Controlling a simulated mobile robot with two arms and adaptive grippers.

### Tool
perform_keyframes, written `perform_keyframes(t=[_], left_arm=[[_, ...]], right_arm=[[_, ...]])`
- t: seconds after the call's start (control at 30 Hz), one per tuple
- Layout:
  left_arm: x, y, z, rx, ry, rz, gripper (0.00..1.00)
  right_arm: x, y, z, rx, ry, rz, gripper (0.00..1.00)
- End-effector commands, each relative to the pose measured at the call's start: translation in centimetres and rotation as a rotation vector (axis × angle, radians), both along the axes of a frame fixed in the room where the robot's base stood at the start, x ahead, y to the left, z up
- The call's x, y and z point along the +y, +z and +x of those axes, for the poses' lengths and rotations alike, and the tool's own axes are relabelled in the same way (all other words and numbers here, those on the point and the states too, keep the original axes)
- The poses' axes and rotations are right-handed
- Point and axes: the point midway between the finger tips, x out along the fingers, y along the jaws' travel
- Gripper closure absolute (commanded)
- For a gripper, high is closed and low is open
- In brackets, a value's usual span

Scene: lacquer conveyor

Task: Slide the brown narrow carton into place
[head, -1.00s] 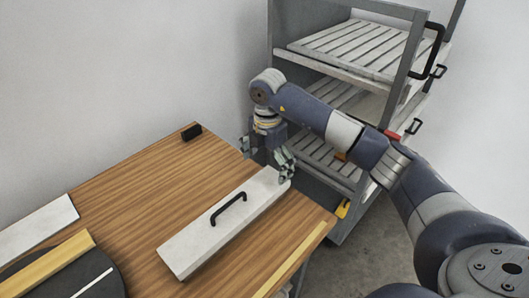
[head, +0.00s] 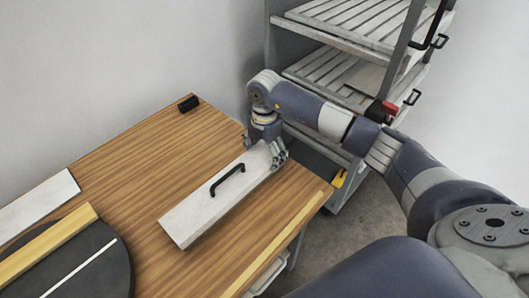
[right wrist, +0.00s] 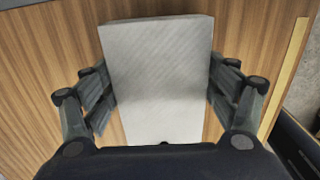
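No brown narrow carton can be made out in these views. A long, narrow, pale grey-white box (head: 200,214) with a black handle (head: 227,180) on top lies on the wooden table. My right gripper (head: 263,149) is down at the box's far end. In the right wrist view the gripper (right wrist: 160,105) is open, with one finger on each side of the pale box (right wrist: 158,65). The fingers are close to its sides; contact cannot be told. My left gripper is not in view.
A grey rack (head: 345,88) with slatted shelves stands beyond the table (head: 150,150). A black block (head: 188,103) lies at the far edge. A dark round disc (head: 105,270), a yellow-tan bar (head: 45,243) and a white panel (head: 35,206) are at the left.

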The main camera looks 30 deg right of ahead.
Motion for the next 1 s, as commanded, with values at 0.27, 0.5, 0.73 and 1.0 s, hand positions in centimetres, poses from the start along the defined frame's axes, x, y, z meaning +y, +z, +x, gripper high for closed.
perform_keyframes(t=[0.27, 0.5, 0.73, 1.0], left_arm=[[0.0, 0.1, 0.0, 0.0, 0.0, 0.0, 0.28], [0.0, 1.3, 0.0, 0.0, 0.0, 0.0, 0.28], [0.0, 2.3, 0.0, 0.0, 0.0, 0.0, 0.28], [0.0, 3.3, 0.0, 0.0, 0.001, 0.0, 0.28]], right_arm=[[-0.1, 0.1, -0.1, 0.001, 0.0, 0.0, 0.52], [-0.7, 0.1, -1.9, 0.005, 0.002, -0.002, 0.52], [-1.4, 0.1, -3.6, 0.006, 0.003, -0.002, 0.52], [-2.1, 0.0, -5.7, 0.007, 0.006, -0.002, 0.52]])
